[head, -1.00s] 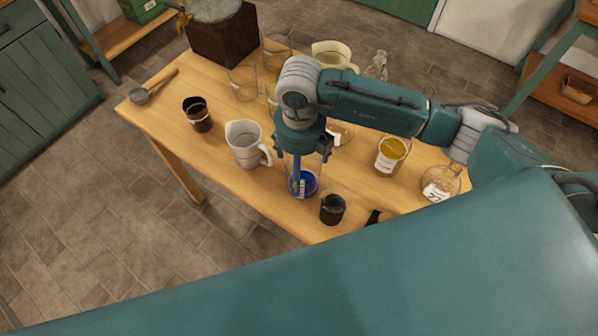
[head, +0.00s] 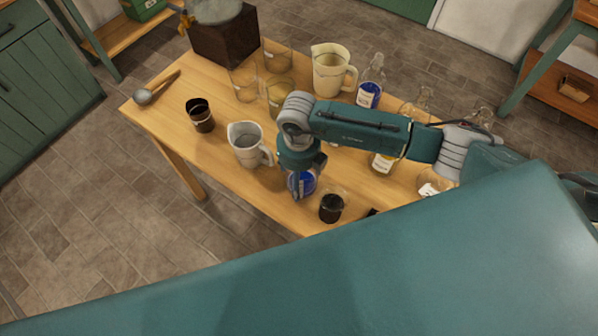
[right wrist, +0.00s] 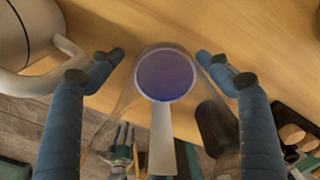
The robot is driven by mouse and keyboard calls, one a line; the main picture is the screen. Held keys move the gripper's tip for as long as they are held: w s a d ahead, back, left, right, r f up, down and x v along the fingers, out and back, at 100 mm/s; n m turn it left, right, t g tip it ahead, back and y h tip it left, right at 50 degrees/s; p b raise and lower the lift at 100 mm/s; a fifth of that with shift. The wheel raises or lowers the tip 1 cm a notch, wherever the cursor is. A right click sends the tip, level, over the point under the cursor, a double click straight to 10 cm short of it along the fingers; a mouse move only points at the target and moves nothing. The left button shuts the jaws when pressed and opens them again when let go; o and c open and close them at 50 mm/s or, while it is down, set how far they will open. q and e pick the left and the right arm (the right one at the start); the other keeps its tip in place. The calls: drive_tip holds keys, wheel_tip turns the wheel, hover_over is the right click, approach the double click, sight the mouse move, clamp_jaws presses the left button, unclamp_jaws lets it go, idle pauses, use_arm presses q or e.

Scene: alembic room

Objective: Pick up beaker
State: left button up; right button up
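A clear glass beaker with blue contents (head: 309,181) stands near the front edge of the wooden table, partly hidden by my right gripper. My right gripper (head: 300,188) is low over it. In the right wrist view, my right gripper (right wrist: 162,64) has its two fingers spread, one on each side of the beaker (right wrist: 166,75). The fingers look apart from the glass, though contact is hard to judge. My left gripper is not in view.
A grey-white pitcher (head: 245,144) stands close left of the gripper. A dark jar (head: 331,208) stands close right. Glass beakers, a cream pitcher (head: 332,72) and bottles stand behind. A dark cup (head: 200,115) is farther left. The left front tabletop is clear.

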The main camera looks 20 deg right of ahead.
drive_tip(key=c, duration=0.9)
drive_tip(key=shift+r, duration=0.1)
drive_tip(key=shift+r+b, duration=2.45)
drive_tip(key=shift+r, duration=7.45)
drive_tip(key=s+d+n, duration=0.1)
drive_tip(key=s+n, duration=0.1)
drive_tip(key=n, duration=0.9)
drive_tip(key=s+d+n+b, duration=0.1)
drive_tip(key=s+d+n, duration=0.1)
drive_tip(key=n, duration=1)
drive_tip(key=s+d+n, duration=0.2)
drive_tip(key=s+n, duration=0.2)
drive_tip(key=n, duration=0.8)
drive_tip(key=shift+d+r+b, duration=0.25)
drive_tip(key=shift+r+b, duration=0.05)
drive_tip(key=shift+b, duration=0.05)
